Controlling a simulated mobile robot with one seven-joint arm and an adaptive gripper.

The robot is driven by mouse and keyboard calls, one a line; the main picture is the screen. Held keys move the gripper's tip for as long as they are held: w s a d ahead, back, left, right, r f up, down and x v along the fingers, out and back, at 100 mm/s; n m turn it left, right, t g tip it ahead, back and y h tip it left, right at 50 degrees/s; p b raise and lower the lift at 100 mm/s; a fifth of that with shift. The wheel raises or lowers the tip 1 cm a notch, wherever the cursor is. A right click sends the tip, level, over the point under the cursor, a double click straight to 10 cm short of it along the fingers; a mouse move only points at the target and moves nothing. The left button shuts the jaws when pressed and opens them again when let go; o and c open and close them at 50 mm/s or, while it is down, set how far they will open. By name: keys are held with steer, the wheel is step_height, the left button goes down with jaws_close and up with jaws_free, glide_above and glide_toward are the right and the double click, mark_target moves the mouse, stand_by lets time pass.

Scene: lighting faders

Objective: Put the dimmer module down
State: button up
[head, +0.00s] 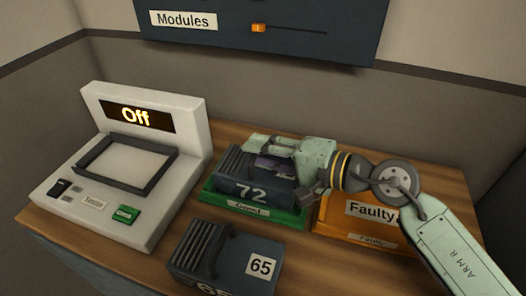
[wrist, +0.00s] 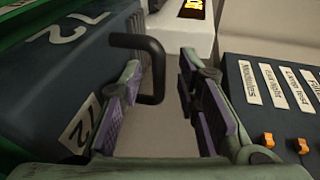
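The dark blue dimmer module 72 (head: 247,187) sits in the green tray (head: 257,214) labelled Good. In the wrist view the module (wrist: 50,85) fills the left side, and its black handle (wrist: 152,68) reaches toward the space between the fingers. My gripper (head: 268,163) is at the module's upper right side in the head view. In the wrist view the purple-padded fingers of my gripper (wrist: 162,108) stand apart, with a clear gap between them. The handle is not clamped. The arm hides part of the module's right side in the head view.
Module 65 (head: 222,258) lies on the wooden table in front. The orange Faulty tray (head: 345,232) stands right of the green tray, partly behind my arm. A white tester (head: 170,206) reading Off stands at left. A Modules panel (head: 325,45) hangs behind.

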mark_target(296, 184)
steer(key=b+v, duration=0.3)
steer(key=v, duration=0.3)
steer(key=shift+s+d, duration=0.1)
steer(key=shift+d, duration=0.15)
steer(key=shift+s+d+r+b, duration=0.3)
steer(key=shift+d, duration=0.1)
